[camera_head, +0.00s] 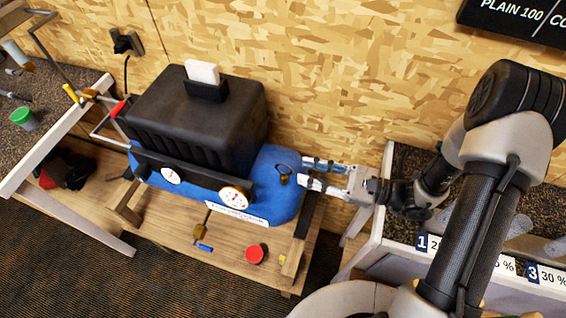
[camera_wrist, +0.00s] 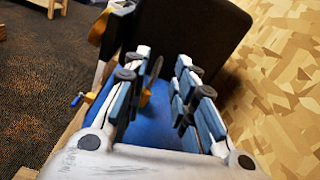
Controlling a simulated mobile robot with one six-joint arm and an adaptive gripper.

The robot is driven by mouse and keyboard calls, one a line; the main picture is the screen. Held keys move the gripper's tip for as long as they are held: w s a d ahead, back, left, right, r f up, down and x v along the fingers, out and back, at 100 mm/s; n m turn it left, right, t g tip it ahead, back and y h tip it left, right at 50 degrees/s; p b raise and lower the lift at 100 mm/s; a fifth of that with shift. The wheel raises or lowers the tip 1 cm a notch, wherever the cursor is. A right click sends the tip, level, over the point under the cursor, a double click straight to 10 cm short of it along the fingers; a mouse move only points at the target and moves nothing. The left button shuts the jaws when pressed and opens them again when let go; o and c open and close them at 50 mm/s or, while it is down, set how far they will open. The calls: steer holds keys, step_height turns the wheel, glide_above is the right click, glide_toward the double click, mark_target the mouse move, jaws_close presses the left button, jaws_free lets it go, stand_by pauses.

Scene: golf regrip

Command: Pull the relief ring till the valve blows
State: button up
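The compressor has a blue tank (camera_head: 268,190) under a black ribbed housing (camera_head: 190,120). A small dark fitting with a ring (camera_head: 284,171), seemingly the relief valve, sits on the tank's right end. My gripper (camera_head: 303,172) reaches in from the right, its two fingers apart on either side of the line to this fitting. In the wrist view the open fingers (camera_wrist: 160,82) have a gap between them, with a thin brownish ring (camera_wrist: 155,70) and a brass part (camera_wrist: 145,98) in or beyond it. I cannot tell whether a finger touches the ring.
Two white gauges, left (camera_head: 171,176) and right (camera_head: 234,196), face the front. A brass valve with a blue lever (camera_head: 204,247) hangs below. A red round knob (camera_head: 256,253) is on the wooden shelf (camera_head: 150,220). The wood-chip wall (camera_head: 330,80) stands close behind.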

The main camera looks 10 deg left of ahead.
mark_target(282, 165)
steer(key=a, duration=0.2)
steer(key=a+b, duration=0.1)
steer(key=a, duration=0.4)
steer(key=shift+w+a+f+b, duration=0.2)
steer(key=shift+w+a+b, duration=0.05)
steer(key=shift+w+b, duration=0.1)
steer(key=shift+c, duration=0.4)
jaws_close()
steer(key=shift+w, duration=0.1)
